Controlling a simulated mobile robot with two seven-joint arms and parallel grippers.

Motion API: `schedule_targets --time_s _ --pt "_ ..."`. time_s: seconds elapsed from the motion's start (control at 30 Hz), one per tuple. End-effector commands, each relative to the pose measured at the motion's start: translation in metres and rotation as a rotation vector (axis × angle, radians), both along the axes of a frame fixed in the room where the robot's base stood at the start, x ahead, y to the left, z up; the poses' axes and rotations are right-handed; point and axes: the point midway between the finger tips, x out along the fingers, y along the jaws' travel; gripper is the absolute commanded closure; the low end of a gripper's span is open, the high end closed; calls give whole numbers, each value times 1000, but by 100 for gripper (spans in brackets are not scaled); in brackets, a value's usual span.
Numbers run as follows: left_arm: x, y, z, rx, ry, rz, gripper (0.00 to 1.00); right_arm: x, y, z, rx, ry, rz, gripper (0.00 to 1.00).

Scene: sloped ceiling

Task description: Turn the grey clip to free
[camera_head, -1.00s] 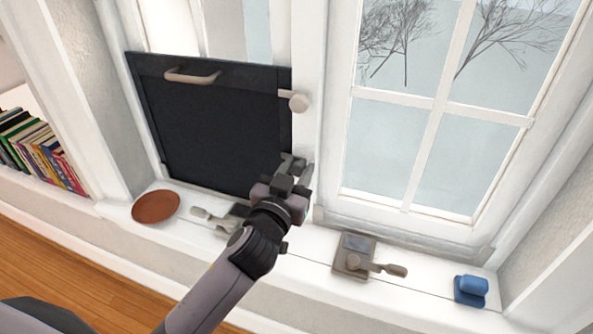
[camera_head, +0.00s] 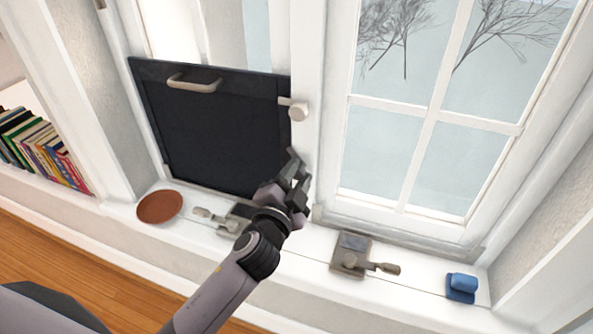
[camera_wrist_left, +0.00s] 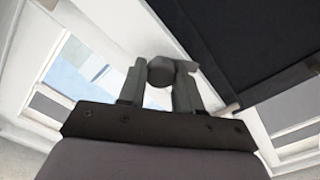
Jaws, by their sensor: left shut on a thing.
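The dark panel (camera_head: 215,130) stands upright in the window opening, with a pale handle (camera_head: 195,83) near its top. A pale clip with a round knob (camera_head: 298,110) sits at the panel's upper right edge. My left gripper (camera_head: 296,166) is lower down, at the panel's lower right edge. In the left wrist view its fingers (camera_wrist_left: 158,84) are shut on a rounded grey knob, the grey clip (camera_wrist_left: 160,70), beside the dark panel (camera_wrist_left: 250,40). In the head view the gripper covers this clip, and its angle cannot be told. My right gripper is not in view.
On the white sill stand a brown dish (camera_head: 160,206), a levered metal latch (camera_head: 232,218) partly behind my arm, a second levered latch (camera_head: 350,256) and a blue block (camera_head: 461,287). A paned window is at right. Books (camera_head: 42,150) are at far left.

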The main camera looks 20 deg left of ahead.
Motion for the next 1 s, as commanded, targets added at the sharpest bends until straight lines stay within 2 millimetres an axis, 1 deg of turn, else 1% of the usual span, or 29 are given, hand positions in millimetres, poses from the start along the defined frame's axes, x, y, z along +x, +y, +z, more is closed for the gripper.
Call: schedule_targets --time_s 0.03,0.3,0.5,0.73,1.0 --pt "0 0 1 45 1 0 97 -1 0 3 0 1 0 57" --pt "0 0 0 300 -8 0 97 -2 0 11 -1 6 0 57" --pt "0 -1 -1 458 -14 -1 97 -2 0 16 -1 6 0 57" --pt "0 0 -2 590 -18 -1 97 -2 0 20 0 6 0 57" --pt "0 -1 -3 664 -20 -1 97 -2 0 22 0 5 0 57"
